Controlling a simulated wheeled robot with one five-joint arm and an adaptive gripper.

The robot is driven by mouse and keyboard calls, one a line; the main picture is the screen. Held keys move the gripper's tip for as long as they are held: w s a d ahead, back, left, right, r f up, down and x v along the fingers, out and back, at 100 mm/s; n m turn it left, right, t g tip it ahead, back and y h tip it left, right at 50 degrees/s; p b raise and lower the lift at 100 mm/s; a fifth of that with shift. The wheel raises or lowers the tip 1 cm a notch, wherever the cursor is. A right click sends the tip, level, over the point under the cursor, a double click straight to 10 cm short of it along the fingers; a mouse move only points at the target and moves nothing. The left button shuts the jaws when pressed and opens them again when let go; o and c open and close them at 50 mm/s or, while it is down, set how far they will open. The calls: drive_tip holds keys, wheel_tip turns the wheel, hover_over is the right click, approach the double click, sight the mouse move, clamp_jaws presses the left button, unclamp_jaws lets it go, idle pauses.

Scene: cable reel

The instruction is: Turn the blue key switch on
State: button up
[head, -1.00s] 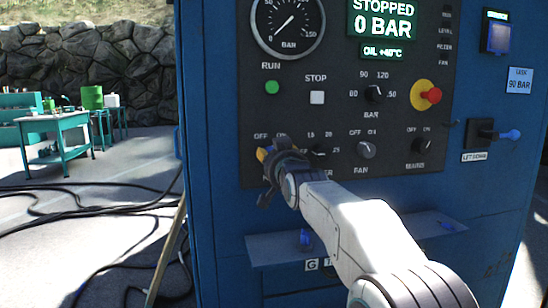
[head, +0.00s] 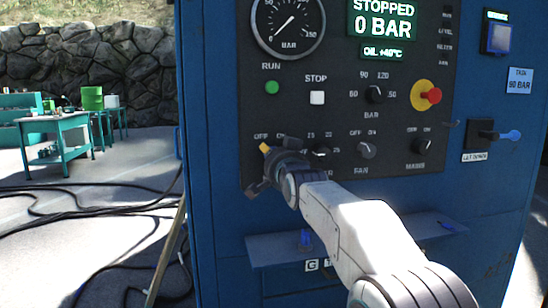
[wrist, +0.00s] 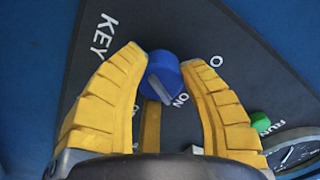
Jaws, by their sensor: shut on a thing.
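The blue key switch (wrist: 164,74) is a round blue knob with a white line on its face. In the wrist view it sits between my two yellow fingertips, and my gripper (wrist: 166,66) is shut on it. The white line slants down and right, with its lower end close to the ON label (wrist: 180,100). A partly covered label starting with O shows beyond the right finger. In the head view my gripper (head: 265,165) is at the lower left of the control panel (head: 330,110) and hides the knob.
Other dials stand right of my gripper, including the FAN knob (head: 366,151) and MAINS knob (head: 422,146). The green RUN button (head: 272,87) is above. The display (head: 383,20) reads STOPPED, 0 BAR.

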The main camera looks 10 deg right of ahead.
drive_tip(key=shift+r, duration=0.25)
drive_tip(key=o, duration=1.2)
drive_tip(key=shift+f, duration=0.2)
drive_tip(key=shift+s, duration=6)
